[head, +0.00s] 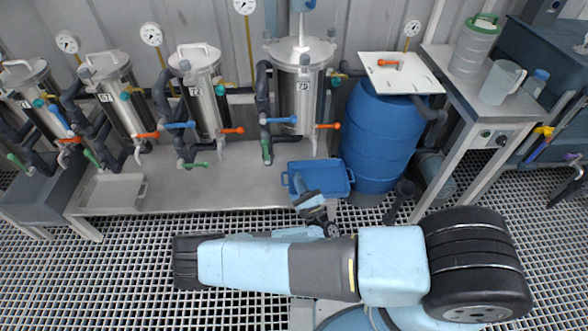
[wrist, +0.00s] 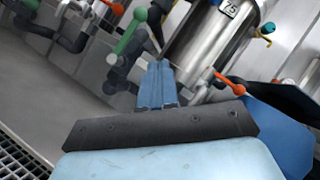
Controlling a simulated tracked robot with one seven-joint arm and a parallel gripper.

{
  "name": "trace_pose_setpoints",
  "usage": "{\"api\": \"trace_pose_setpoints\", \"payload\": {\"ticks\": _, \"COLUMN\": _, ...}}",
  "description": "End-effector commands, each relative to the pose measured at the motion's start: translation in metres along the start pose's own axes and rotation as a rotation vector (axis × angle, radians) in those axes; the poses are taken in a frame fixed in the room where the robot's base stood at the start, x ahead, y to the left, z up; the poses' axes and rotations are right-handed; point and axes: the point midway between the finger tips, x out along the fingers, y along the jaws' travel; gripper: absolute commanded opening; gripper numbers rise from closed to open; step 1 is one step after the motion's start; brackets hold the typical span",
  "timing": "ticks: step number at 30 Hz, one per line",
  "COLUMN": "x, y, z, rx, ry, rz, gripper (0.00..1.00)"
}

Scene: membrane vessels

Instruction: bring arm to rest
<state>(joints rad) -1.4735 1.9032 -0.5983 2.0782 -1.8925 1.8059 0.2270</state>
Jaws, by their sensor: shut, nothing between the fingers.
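My gripper (head: 298,180) shows in the head view in front of the blue tray (head: 342,180), near its left side. In the wrist view its two blue fingers (wrist: 157,68) lie together with nothing between them. My arm is folded across the bottom of the head view, above the grating. The head view does not show how far the fingertips are from the tray. In the wrist view the steel vessel marked 75 (wrist: 217,35) stands beyond the fingers, and it also shows in the head view (head: 300,105).
Several steel vessels with coloured valve handles line a low steel bench (head: 240,185). A blue drum (head: 375,140) with a white board (head: 402,75) on top stands right of the tray. A side table (head: 450,75) holds jugs. Open grating (head: 130,260) lies at the left front.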

Motion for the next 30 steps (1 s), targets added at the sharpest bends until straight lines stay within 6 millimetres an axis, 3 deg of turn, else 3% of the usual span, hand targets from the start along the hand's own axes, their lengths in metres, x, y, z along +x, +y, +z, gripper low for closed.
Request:
{"api": "trace_pose_setpoints", "payload": {"ticks": 8, "x": -0.002, "y": -0.002, "z": 0.000, "rx": -0.001, "ry": 0.003, "rz": -0.007, "gripper": 0.00}}
{"api": "trace_pose_setpoints", "payload": {"ticks": 13, "x": 0.009, "y": -0.018, "z": 0.004, "rx": 0.012, "ry": 0.040, "rz": -0.099, "gripper": 0.00}}
{"api": "trace_pose_setpoints", "payload": {"ticks": 21, "x": 0.038, "y": -0.079, "z": 0.014, "rx": 0.050, "ry": 0.170, "rz": -0.416, "gripper": 0.00}}
{"api": "trace_pose_setpoints", "payload": {"ticks": 30, "x": 0.054, "y": -0.154, "z": 0.023, "rx": 0.103, "ry": 0.321, "rz": -0.775, "gripper": 0.00}}
